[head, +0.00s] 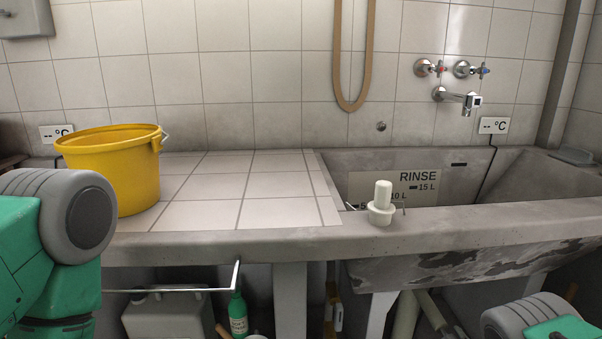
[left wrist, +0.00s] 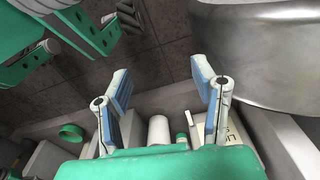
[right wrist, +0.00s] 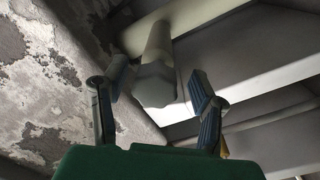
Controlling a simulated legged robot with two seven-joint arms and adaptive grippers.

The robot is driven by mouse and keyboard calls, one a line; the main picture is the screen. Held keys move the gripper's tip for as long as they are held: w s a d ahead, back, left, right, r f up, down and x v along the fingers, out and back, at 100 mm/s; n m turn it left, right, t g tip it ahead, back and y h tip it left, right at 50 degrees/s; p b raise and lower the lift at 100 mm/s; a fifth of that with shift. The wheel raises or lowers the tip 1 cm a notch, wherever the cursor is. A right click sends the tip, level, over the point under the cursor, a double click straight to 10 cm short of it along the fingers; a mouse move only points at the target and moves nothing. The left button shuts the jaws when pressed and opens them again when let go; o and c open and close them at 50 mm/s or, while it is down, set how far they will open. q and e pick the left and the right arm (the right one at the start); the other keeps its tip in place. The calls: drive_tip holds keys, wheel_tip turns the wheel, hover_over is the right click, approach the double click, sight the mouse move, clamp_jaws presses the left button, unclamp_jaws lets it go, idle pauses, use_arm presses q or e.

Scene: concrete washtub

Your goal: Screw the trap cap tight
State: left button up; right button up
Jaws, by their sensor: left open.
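The trap cap (right wrist: 155,86) is a pale, faceted end on a pale pipe under the washtub, seen in the right wrist view. My right gripper (right wrist: 160,80) is open, with one finger on each side of the cap. Gaps show between the fingers and the cap in this view, and I cannot tell the depth between them. My left gripper (left wrist: 164,84) is open and empty above the dark tiled floor. Neither gripper shows in the head view; only parts of my arms do, at the lower left and lower right. The cap is hidden there by the tub.
The concrete tub (head: 470,218) overhangs the pipes. A white plug-like piece (head: 381,205) stands on its front rim. A yellow bucket (head: 112,170) stands on the tiled counter (head: 250,190). A metal vessel (left wrist: 262,50) is close to the left gripper. A metal rail (head: 165,291) juts below the counter.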

drive_tip(key=shift+r, duration=0.1)
drive_tip(key=s+p, duration=0.3)
drive_tip(key=s, duration=0.4)
drive_tip(key=shift+d+p, duration=0.3)
